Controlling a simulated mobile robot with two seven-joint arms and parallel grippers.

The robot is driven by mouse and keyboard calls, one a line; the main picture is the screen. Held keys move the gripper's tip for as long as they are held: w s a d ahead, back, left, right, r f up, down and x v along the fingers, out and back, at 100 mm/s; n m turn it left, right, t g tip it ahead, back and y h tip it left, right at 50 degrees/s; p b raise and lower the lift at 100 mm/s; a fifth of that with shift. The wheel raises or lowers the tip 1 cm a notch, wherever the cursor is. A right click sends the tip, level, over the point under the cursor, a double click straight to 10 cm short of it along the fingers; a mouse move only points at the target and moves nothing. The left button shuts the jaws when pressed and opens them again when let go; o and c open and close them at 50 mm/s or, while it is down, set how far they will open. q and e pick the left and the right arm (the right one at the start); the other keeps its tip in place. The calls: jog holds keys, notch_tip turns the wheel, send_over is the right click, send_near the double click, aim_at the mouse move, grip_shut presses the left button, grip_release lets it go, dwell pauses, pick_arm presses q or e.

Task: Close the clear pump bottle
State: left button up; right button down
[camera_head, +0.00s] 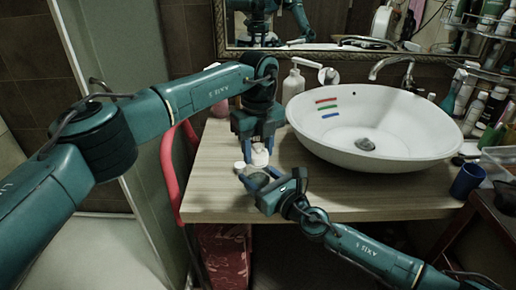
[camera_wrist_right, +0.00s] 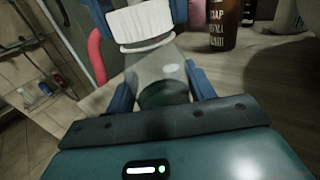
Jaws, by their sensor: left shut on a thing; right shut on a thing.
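The clear pump bottle (camera_wrist_right: 158,72) is see-through grey with a dark lower part, between my right gripper's blue fingers. My right gripper (camera_head: 259,178) is shut on it above the front edge of the counter, and its fingers also show in the right wrist view (camera_wrist_right: 164,92). A ribbed white cap (camera_wrist_right: 142,22) is at the bottle's mouth end, also seen in the head view (camera_head: 260,158). My left gripper (camera_head: 260,148) comes from above and is shut on the cap. A thin white rim shows just under the cap. I cannot tell whether the threads are engaged.
A white basin (camera_head: 370,165) with red, green and blue marks fills the counter's right side. A white pump dispenser (camera_head: 293,85) stands behind. A dark bottle (camera_wrist_right: 224,25) stands beyond my grippers. A blue cup (camera_head: 467,181) is far right. Wooden counter (camera_head: 215,185) is bare at left.

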pick_arm(q)
jog(key=m, duration=0.4)
jog(key=shift+m, duration=0.4)
jog(key=m, duration=0.6)
jog(key=shift+m, duration=0.3)
jog(key=m, duration=1.3)
jog(key=shift+f, duration=0.1)
jog(key=m, duration=0.4)
jog(key=shift+m, duration=0.4)
jog(key=m, duration=0.9)
jog(key=o, duration=1.1)
